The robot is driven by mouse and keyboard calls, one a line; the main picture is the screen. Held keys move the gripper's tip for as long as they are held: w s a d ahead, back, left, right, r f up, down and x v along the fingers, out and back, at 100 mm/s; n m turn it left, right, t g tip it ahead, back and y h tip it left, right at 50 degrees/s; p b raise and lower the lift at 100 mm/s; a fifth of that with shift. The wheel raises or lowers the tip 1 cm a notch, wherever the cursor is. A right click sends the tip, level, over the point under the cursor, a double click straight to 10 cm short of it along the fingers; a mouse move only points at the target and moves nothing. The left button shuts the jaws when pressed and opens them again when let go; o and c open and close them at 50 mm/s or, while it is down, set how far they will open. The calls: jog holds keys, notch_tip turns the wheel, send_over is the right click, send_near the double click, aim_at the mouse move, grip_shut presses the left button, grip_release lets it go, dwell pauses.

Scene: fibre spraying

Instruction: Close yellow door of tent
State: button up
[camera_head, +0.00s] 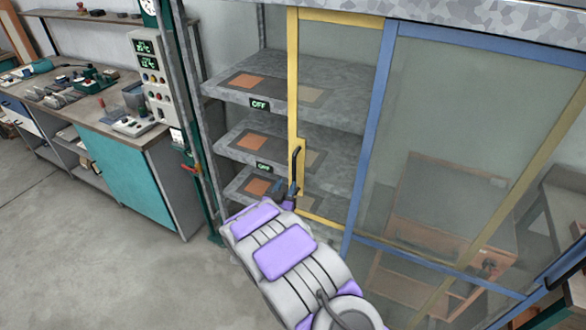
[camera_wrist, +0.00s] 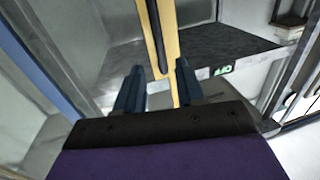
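The yellow-framed door (camera_head: 293,75) of the tent stands partway across the shelves in the head view, with its right side by the blue frame. The shelf fronts to its left are uncovered. A dark vertical handle (camera_head: 296,165) sits on its left upright. My gripper (camera_head: 290,194) is at the handle's lower end. In the wrist view my gripper (camera_wrist: 158,78) has its two dark fingers spread apart. The yellow upright (camera_wrist: 172,50) and the dark handle (camera_wrist: 153,40) show between and beyond the fingertips. I cannot tell whether the fingers touch the handle.
A blue-framed panel (camera_head: 372,120) covers the right of the tent. Grey shelves (camera_head: 235,92) with orange squares and "OFF" displays stand inside. A control post (camera_head: 150,75) and a workbench (camera_head: 110,130) with tools are at left. The floor (camera_head: 80,240) at lower left is clear.

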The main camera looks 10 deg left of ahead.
aim_at(294, 168)
jog(key=w, duration=0.3)
jog(key=w+d, duration=0.1)
jog(key=w, duration=0.3)
jog(key=w+b, duration=0.1)
jog(key=w, duration=0.2)
jog(key=shift+w+d+f, duration=0.1)
jog(key=shift+w+d, duration=0.15)
jog(key=shift+d, duration=0.1)
grip_shut()
